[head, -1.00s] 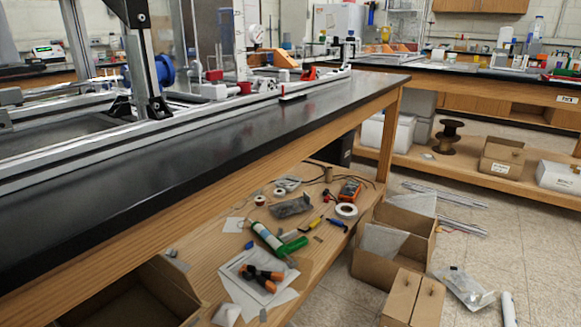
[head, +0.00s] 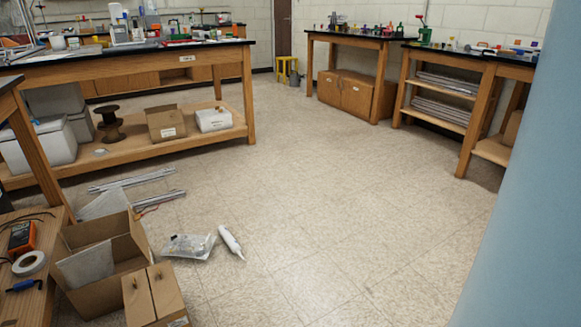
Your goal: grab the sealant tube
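A white sealant tube (head: 231,242) with a narrow nozzle lies on the tiled floor, left of the middle of the head view. It lies just right of a clear plastic bag of small parts (head: 188,247), and I cannot tell if they touch. Neither of my grippers shows in the head view.
Open cardboard boxes (head: 142,239) stand left of the bag, beside a low wooden shelf (head: 22,304) with a tape roll and a meter. Metal extrusions (head: 137,179) lie behind. Workbenches line the back. The floor (head: 340,220) to the right is clear. A blue surface (head: 525,200) fills the right edge.

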